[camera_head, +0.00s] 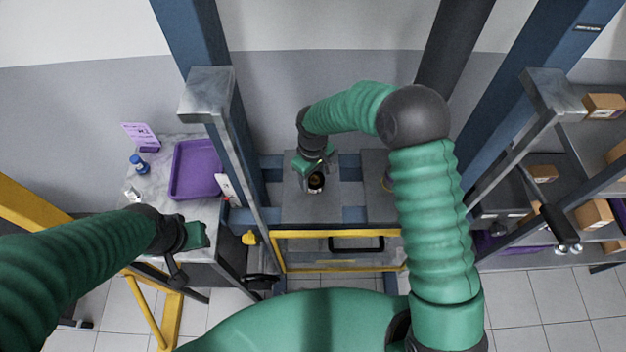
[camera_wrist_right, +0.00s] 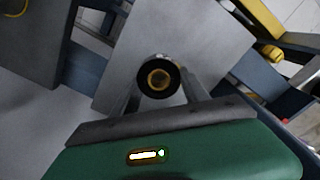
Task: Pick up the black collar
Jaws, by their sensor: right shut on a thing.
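The black collar (camera_head: 316,183) is a small dark ring with a yellowish centre, over the grey plate (camera_head: 296,208) in the middle of the head view. In the right wrist view the collar (camera_wrist_right: 158,77) sits between the fingers of my right gripper (camera_wrist_right: 160,88), which is shut on it. In the head view my right gripper (camera_head: 314,176) reaches down to the collar from above. I cannot tell whether the collar touches the plate. My left gripper (camera_head: 204,236) is at the left, near the side table and away from the collar; its fingers are not clear.
A purple tray (camera_head: 196,169), a blue-capped bottle (camera_head: 139,163) and a purple sign (camera_head: 140,135) are on the left table. Blue posts flank the plates. A yellow-framed bench edge (camera_head: 340,233) is in front. Shelves with cardboard boxes (camera_head: 593,214) stand at the right.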

